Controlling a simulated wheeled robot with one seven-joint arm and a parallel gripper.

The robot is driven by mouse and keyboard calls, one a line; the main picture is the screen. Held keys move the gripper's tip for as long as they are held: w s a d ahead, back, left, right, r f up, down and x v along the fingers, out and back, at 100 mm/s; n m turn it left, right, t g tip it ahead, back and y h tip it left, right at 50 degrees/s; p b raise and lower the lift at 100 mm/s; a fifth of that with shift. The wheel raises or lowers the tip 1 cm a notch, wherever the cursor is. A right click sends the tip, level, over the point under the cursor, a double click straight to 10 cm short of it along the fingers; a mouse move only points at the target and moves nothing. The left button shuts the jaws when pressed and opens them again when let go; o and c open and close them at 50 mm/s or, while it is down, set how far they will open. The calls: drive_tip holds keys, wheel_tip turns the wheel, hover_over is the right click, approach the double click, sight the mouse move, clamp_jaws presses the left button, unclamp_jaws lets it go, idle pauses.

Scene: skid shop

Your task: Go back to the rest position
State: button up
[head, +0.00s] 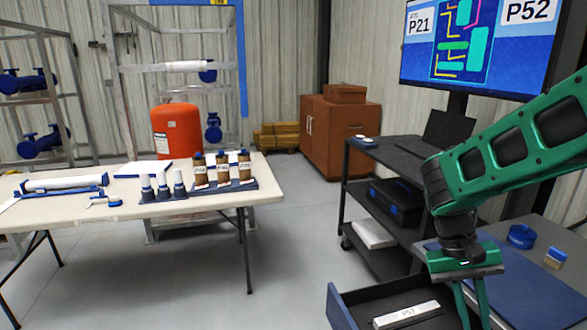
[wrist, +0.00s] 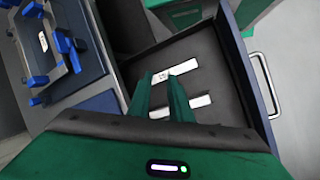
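My gripper (wrist: 160,76) points down over an open drawer (wrist: 215,55). Its two green fingers are apart, with a gap between them and nothing held. In the head view my gripper (head: 473,300) hangs at the lower right, over the drawer (head: 345,312). A white labelled bar (head: 405,314), reading P57, lies in the drawer to the left of the fingers. In the wrist view two white bars show on the dark drawer floor, a farther bar (wrist: 183,67) and a nearer bar (wrist: 200,102), both partly hidden by the fingers.
A dark workbench with a blue mat (head: 525,285), a blue round container (head: 522,237) and a small brush-like block (head: 556,258) adjoins the drawer. A black cart (head: 385,152) stands behind. A white table (head: 110,207) with bottles is at left. Floor between is clear.

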drive_tip(key=s+d+r+m+t+y, duration=0.1)
drive_tip(key=s+d+r+t, duration=0.1)
drive_tip(key=s, duration=0.4)
drive_tip(key=s+d+r+m+t+y, duration=0.1)
drive_tip(key=s+d+r+t+y, duration=0.1)
drive_tip(key=s, duration=0.5)
drive_tip(key=shift+s+d+m, duration=0.2)
drive_tip(key=shift+d+m, duration=0.2)
drive_tip(key=shift+d, duration=0.05)
drive_tip(key=shift+r, duration=0.1)
drive_tip(key=shift+w+f, duration=0.25)
drive_tip(key=shift+w, duration=0.35)
